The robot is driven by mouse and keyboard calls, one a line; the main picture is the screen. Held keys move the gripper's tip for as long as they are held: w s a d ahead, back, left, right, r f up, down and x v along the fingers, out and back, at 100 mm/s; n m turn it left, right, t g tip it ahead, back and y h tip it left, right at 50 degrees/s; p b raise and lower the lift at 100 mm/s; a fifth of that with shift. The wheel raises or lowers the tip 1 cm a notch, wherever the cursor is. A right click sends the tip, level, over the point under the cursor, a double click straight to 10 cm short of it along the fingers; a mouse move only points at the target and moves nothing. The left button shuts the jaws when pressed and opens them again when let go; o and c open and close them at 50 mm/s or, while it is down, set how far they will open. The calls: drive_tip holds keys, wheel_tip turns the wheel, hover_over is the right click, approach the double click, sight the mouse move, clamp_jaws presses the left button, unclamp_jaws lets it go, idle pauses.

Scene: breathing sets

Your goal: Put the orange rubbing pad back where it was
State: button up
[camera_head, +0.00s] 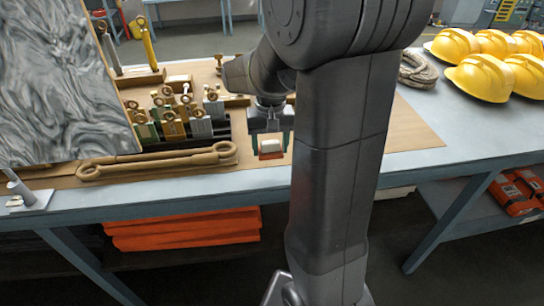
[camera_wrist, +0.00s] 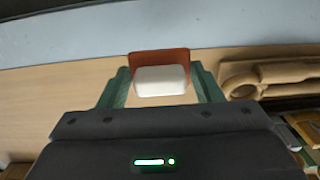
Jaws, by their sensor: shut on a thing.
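The orange rubbing pad (camera_wrist: 158,57) has an orange-red base and a white block-shaped top. My gripper (camera_wrist: 160,88) is shut on it, with a green finger at each side of the white part. In the head view the pad (camera_head: 271,150) hangs below my gripper (camera_head: 270,140), at the front part of the bench and right of the black rack. I cannot tell whether its underside touches the board.
A brown board (camera_head: 420,135) covers part of the bench. A black rack (camera_head: 215,133) of brass-topped pieces and a large wooden wrench shape (camera_head: 155,163) lie left of the pad. A grey marbled panel (camera_head: 60,85) stands farther left. Yellow helmets (camera_head: 480,78) and a coiled rope (camera_head: 417,70) are right.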

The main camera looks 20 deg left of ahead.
sight(271, 167)
wheel_tip(271, 167, down, 5)
drive_tip(key=shift+f, duration=0.1)
idle(0.3)
drive_tip(key=o, duration=0.9)
wheel_tip(271, 167, up, 12)
drive_tip(key=shift+w+r, duration=0.1)
